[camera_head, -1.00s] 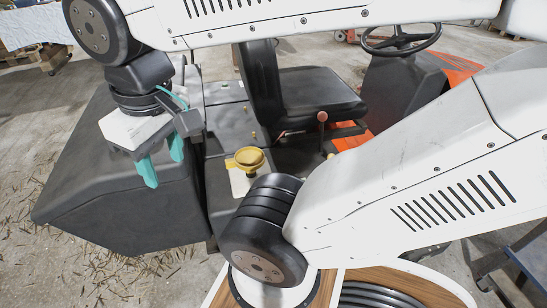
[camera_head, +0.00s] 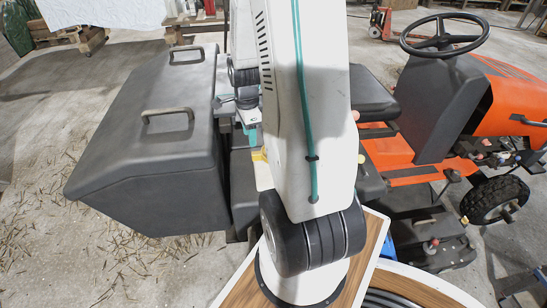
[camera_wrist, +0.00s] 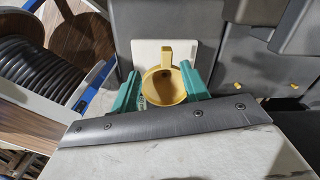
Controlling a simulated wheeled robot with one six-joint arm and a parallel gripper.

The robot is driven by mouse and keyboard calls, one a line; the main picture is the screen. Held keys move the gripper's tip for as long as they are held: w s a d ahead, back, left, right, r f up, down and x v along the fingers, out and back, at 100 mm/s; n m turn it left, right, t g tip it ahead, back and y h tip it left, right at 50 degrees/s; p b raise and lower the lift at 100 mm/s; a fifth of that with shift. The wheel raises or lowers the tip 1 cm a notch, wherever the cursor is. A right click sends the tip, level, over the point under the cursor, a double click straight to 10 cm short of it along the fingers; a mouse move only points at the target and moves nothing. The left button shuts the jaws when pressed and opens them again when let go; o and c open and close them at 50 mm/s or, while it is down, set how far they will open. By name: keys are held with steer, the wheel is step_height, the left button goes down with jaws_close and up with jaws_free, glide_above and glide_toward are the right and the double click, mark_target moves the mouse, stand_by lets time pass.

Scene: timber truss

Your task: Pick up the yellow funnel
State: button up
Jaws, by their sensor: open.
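The yellow funnel (camera_wrist: 167,92) lies between the two teal fingers of my gripper (camera_wrist: 160,76) in the wrist view. Its round mouth faces the camera, and a yellow tab sticks up at its far side. A white plate (camera_wrist: 143,47) shows behind the funnel. The fingers are apart, one on each side of the funnel; I cannot tell whether they touch it. In the head view, my arm hides most of the funnel, with only a yellow sliver (camera_head: 258,157) visible. A teal finger (camera_head: 252,136) shows just above that sliver.
A dark grey box with two handles (camera_head: 150,150) stands close left of my gripper. The black seat (camera_head: 372,95) and orange tractor (camera_head: 510,95) are to the right. A coiled black hose (camera_wrist: 40,62) lies at the left in the wrist view.

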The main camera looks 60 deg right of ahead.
mark_target(259, 152)
steer(key=d+f+m, duration=0.1)
steer(key=s+d+f, duration=0.1)
steer(key=f, duration=0.1)
steer(key=d+f+m, duration=0.1)
steer(key=shift+s+f+m, duration=0.2)
steer(key=shift+f+m, duration=0.1)
step_height(259, 152, down, 7)
steer(key=shift+w+a+f, duration=0.1)
steer(key=shift+w+f, duration=0.05)
steer(key=shift+f, duration=0.05)
jaws_close()
